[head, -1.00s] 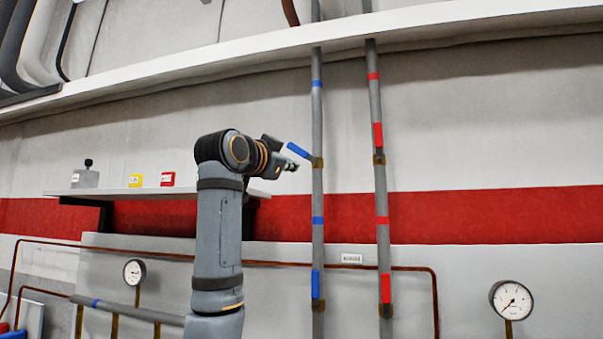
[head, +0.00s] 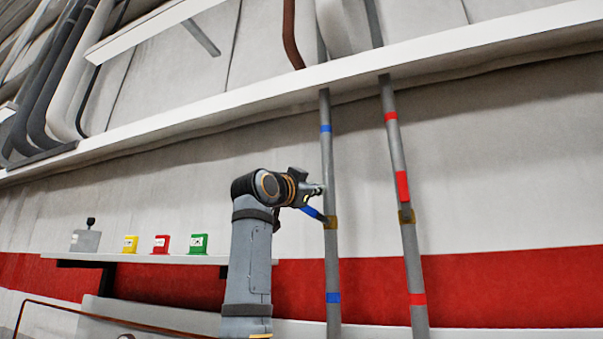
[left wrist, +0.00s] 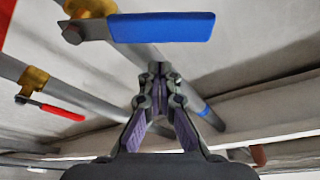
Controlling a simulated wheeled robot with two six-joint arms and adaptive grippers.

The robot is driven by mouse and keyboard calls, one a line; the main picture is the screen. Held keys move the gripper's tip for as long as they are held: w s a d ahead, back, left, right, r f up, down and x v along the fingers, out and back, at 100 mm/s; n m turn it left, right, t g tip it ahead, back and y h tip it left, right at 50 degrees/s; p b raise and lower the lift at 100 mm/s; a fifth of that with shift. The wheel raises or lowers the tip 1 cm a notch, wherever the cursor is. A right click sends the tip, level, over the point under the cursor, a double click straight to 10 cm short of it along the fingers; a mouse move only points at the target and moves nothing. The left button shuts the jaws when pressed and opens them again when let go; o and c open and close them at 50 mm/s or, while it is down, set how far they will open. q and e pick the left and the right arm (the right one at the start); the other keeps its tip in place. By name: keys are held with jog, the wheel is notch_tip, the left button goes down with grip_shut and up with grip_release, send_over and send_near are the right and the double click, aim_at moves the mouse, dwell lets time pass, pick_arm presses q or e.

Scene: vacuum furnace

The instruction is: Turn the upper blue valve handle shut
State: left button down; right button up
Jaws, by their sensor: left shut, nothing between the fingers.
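The upper blue valve handle (head: 313,214) slants up and left from its brass valve (head: 330,222) on the left grey pipe (head: 327,160). It is neither in line with the pipe nor square across it. My left gripper (head: 319,190) is shut and empty, just above the handle in the head view. The handle's far end is partly hidden by my wrist. In the left wrist view the blue handle (left wrist: 162,27) lies across the top, beyond the shut fingertips (left wrist: 160,70), with a visible gap. My right gripper is in neither view.
A second pipe (head: 395,150) with a red handle (head: 402,187) in line with it stands to the right. A white ledge (head: 250,100) crosses above. A shelf (head: 150,258) with several small blocks is at the left. The wall right of the pipes is clear.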

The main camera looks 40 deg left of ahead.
aim_at(311, 212)
pick_arm(q)
jog(key=s+a+f+n+y+b, duration=0.2)
jog(key=a+f+n+y+b, duration=0.1)
jog(key=f+n, duration=0.3)
jog(key=shift+a+n+y+b, duration=0.4)
jog(key=shift+a+n+b, duration=0.2)
jog(key=shift+n+b, duration=0.35)
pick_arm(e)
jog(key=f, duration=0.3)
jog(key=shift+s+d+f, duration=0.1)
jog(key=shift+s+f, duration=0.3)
pick_arm(q)
jog(key=shift+s+f, duration=0.15)
jog(key=shift+f, duration=0.05)
jog(key=shift+r, duration=0.1)
